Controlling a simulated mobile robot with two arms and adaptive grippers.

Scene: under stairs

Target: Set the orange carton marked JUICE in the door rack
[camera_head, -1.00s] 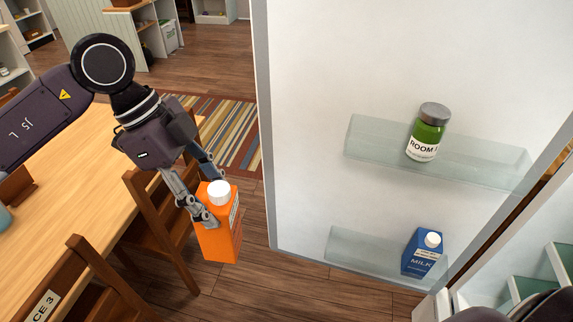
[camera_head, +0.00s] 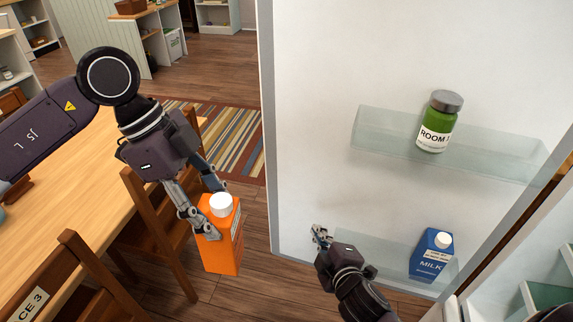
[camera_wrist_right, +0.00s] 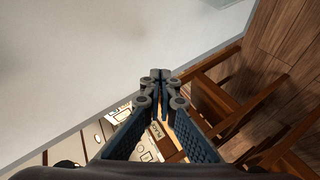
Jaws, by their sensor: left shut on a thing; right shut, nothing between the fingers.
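The orange carton (camera_head: 222,246) with a white cap is upright in the head view, left of the fridge door. My left gripper (camera_head: 213,212) is shut on its upper part and holds it up in the air. The door (camera_head: 310,130) stands open with two clear racks. The upper rack (camera_head: 385,141) holds a green jar. The lower rack (camera_head: 378,250) holds a blue MILK carton at its right end. My right gripper (camera_head: 318,231) is shut and empty, in front of the lower rack's left part. It also shows in the right wrist view (camera_wrist_right: 161,75).
The green jar (camera_head: 437,122) and the blue MILK carton (camera_head: 432,255) stand in the racks. A wooden table (camera_head: 70,170) and chairs (camera_head: 160,235) are on the left, close to the held carton. A fridge shelf (camera_head: 550,296) shows at lower right.

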